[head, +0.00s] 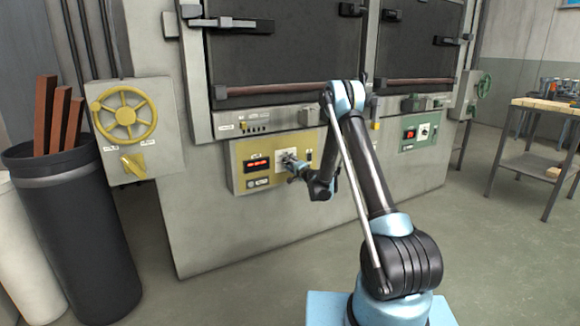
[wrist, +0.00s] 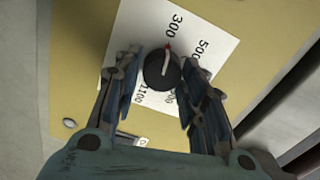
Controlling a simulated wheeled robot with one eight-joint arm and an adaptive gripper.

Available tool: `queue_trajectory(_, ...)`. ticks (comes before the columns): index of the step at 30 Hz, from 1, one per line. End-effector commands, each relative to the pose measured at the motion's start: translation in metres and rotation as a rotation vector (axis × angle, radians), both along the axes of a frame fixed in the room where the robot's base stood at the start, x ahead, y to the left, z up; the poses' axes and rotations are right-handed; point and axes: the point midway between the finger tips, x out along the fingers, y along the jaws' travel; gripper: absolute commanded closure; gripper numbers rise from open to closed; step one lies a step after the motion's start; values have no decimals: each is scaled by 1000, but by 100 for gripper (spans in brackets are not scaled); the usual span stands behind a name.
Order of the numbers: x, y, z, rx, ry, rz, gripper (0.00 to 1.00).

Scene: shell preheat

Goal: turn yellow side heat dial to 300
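The yellow heat panel (head: 238,160) is on the front of the furnace, below the left door. In the wrist view its dial (wrist: 161,72) is a round black knob on a white scale plate (wrist: 148,22) with printed numbers. The knob's pale pointer line, with a red mark at its end, points close to the 300 label (wrist: 176,25). My gripper (wrist: 160,66) is open, with one finger on each side of the knob. A gap shows at the left finger; whether the right finger touches is unclear.
A red-lit display (head: 257,165) sits left of the dial. A green panel (head: 407,146) with its own display and dial is farther right. A yellow handwheel (head: 124,115) and yellow lever (head: 133,163) are left. A black bin (head: 80,230) stands at the left; the floor ahead is clear.

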Motion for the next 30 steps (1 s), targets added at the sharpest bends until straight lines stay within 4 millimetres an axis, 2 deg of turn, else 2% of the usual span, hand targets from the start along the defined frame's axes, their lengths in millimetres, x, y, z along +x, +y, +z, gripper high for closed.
queue_trajectory(14, -4, -3, 1, 2, 1, -1, 45)
queue_trajectory(24, -44, -31, 0, 2, 2, -2, 45)
queue_trajectory(30, -59, -40, -1, 2, 2, 0, 45)
